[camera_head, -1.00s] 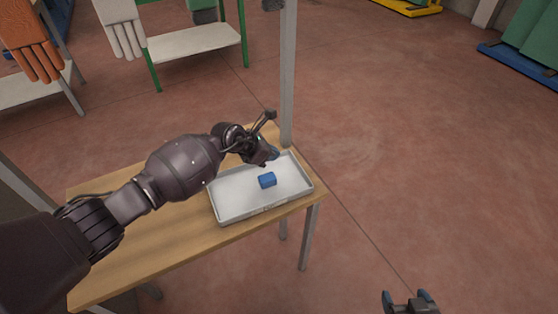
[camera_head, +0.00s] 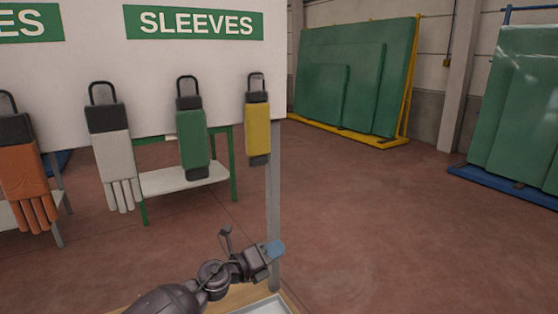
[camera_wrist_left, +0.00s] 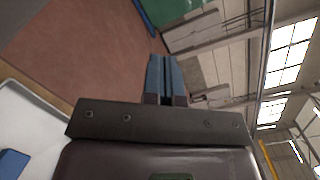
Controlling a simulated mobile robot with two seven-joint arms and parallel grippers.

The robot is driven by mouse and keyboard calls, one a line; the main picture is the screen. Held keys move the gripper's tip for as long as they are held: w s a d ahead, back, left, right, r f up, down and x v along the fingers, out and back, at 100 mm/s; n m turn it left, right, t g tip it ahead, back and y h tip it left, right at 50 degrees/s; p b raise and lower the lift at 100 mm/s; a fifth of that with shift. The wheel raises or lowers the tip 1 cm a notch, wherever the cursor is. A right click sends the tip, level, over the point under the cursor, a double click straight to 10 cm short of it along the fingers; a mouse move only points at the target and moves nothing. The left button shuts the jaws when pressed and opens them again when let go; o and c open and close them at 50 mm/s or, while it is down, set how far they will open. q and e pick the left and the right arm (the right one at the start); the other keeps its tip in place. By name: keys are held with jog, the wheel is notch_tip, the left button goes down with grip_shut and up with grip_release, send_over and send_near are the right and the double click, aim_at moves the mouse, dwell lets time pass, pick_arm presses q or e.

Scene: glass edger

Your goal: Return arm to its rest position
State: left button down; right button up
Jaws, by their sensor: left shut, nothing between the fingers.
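My left gripper (camera_head: 275,250) is at the bottom middle of the head view, in front of a grey post. Its blue fingertips are together, with nothing between them. The shut fingers also show in the left wrist view (camera_wrist_left: 166,78), pointing out over the floor. A white tray (camera_wrist_left: 30,118) is at the left of the wrist view, with a blue block (camera_wrist_left: 12,163) lying in it. In the head view only a corner of the tray (camera_head: 270,305) shows at the bottom edge. My right gripper is outside both views.
A grey post (camera_head: 273,205) stands close behind the left gripper. A board holds hanging orange, white, green and yellow sleeves or gloves (camera_head: 257,130). The wooden table (camera_head: 235,297) barely shows. Green glass sheets (camera_head: 355,75) stand on racks at the back. The floor at right is clear.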

pick_arm(q)
jog(key=s+a+f+n+t+y, duration=0.25)
jog(key=s+a+n, duration=0.2)
jog(key=n, duration=0.45)
jog(key=s+a+f+n+t+y, duration=0.1)
jog(key=s+a+f+n+y, duration=0.25)
jog(key=a+n, duration=0.4)
jog(key=s+a+f+n+t+y, duration=0.2)
jog(key=s+a+f+n+y, duration=0.15)
jog(key=n, duration=0.65)
jog(key=s+a+f+n+g+y, duration=0.1)
jog(key=s+a+f+n, duration=0.1)
jog(key=s+f, duration=0.3)
jog(key=s+a+f+n+g+y, duration=0.2)
jog(key=s+a+f, duration=0.3)
jog(key=s, duration=0.7)
jog(key=s+a+f+n+g+y, duration=0.2)
jog(key=s+a+f+n, duration=0.2)
jog(key=s, duration=0.4)
jog(key=shift+s+f, duration=0.35)
jog(key=shift+f, duration=0.2)
jog(key=shift+a, duration=0.1)
